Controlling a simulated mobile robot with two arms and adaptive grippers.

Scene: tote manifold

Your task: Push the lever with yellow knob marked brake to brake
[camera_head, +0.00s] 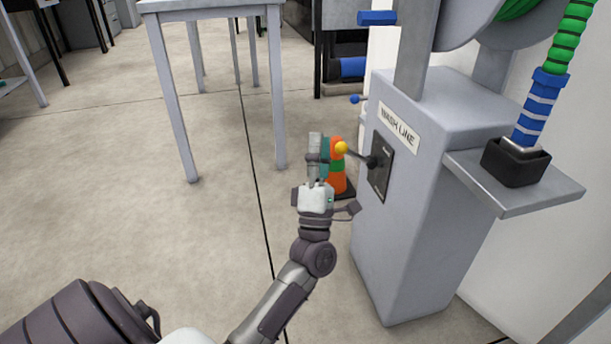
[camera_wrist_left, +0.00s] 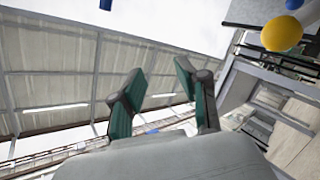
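The lever (camera_head: 359,156) sticks out to the left from a dark plate (camera_head: 382,170) on the side of the grey cabinet (camera_head: 410,230). Its round yellow knob (camera_head: 341,147) is at the free end and also shows at the upper right of the left wrist view (camera_wrist_left: 282,34). The plate's markings are too small to read. My left gripper (camera_head: 319,150) is just left of the knob in the head view. In the left wrist view its two green-padded fingers (camera_wrist_left: 160,90) stand apart with nothing between them; the knob is outside them. My right gripper is not in view.
A blue ball knob (camera_head: 354,99) sits behind the cabinet's left edge. An orange and green cone (camera_head: 337,180) stands behind my gripper. A grey table (camera_head: 205,8) is further back; floor at left is clear.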

